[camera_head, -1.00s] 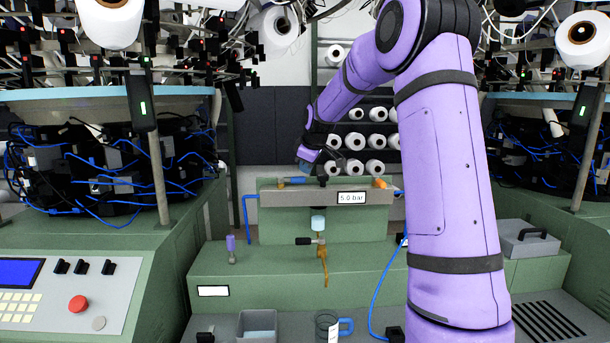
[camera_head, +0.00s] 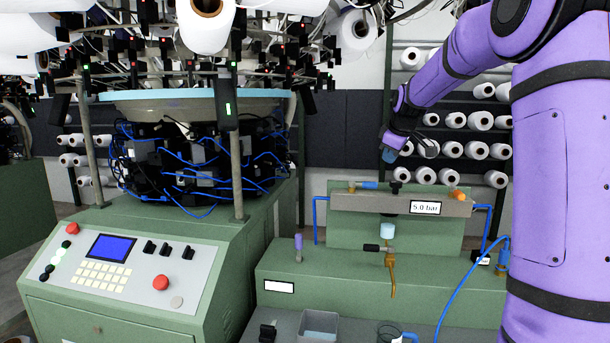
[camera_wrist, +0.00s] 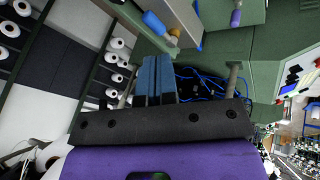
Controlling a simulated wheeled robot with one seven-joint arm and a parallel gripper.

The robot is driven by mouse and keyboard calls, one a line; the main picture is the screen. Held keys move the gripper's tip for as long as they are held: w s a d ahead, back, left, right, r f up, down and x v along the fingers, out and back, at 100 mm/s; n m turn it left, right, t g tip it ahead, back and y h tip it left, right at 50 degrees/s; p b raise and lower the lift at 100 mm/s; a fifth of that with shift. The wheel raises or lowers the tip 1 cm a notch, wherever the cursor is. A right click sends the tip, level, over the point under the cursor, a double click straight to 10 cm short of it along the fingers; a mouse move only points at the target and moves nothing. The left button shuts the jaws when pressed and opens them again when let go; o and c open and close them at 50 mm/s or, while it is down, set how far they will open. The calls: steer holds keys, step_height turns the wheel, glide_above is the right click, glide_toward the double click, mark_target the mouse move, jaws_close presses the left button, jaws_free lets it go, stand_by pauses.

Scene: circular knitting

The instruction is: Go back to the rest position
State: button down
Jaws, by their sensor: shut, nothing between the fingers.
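My purple arm (camera_head: 560,170) rises at the right of the head view and bends back down toward the rear. My gripper (camera_head: 388,155) hangs at its end, above and behind the air-pressure unit. In the wrist view, the two blue fingers of my gripper (camera_wrist: 157,80) lie side by side, shut and empty. No object touches them.
The bench holds a pressure manifold (camera_head: 365,202) labelled 5.0 bar, a brass valve (camera_head: 391,272) and a small purple-topped part (camera_head: 298,246). A knitting machine (camera_head: 190,150) with a control panel (camera_head: 130,268) stands at left. Yarn cones sit on a rack (camera_head: 385,110) behind.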

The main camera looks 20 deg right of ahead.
steer(key=s+a+r+m, duration=0.3)
steer(key=s+a, duration=1.3)
steer(key=a, duration=0.3)
steer(key=s+a+f+m, duration=0.1)
steer(key=s+a+f, duration=0.1)
steer(key=s, duration=0.5)
steer(key=s+a+f+m+y, duration=0.1)
steer(key=s+a+f, duration=0.1)
steer(key=s, duration=0.5)
steer(key=s+a+f+m+g, duration=0.1)
steer(key=s+a+f, duration=0.1)
steer(key=s+a, duration=0.2)
steer(key=s, duration=0.3)
steer(key=shift+s+f+y, duration=0.15)
steer(key=shift+f+y, duration=0.15)
